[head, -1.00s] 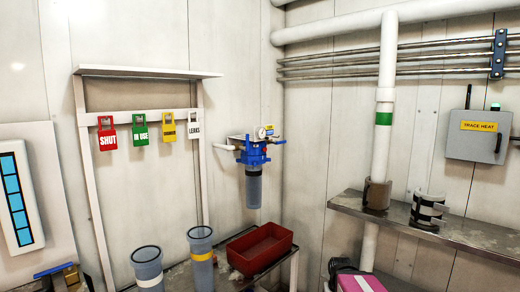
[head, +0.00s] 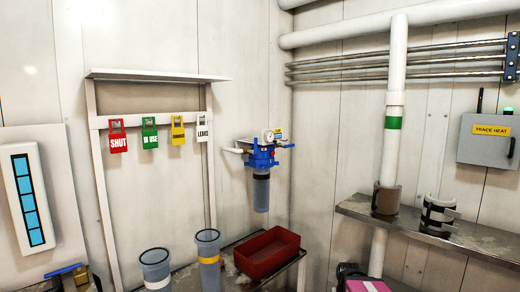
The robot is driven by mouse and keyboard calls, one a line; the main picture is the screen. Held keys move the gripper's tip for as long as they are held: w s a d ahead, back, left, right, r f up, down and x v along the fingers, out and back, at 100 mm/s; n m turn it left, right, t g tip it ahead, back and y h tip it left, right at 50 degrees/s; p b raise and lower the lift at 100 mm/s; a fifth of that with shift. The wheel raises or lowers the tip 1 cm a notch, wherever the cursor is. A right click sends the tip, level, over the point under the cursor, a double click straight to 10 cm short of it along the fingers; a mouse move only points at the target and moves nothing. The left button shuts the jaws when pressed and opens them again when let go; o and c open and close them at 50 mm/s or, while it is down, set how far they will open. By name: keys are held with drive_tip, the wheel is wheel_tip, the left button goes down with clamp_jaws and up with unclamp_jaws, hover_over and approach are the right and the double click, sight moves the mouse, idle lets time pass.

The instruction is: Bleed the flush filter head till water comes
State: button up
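The flush filter head (head: 262,156) is blue and mounted on the back wall near the corner. My gripper is not in view.
A red tray (head: 267,278) and two grey canisters (head: 155,262) (head: 208,243) stand on a bench below. Red, green, yellow and white tags (head: 118,141) hang from a rail at left. A metal shelf (head: 410,222) juts out at right, carrying pipe clamps.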

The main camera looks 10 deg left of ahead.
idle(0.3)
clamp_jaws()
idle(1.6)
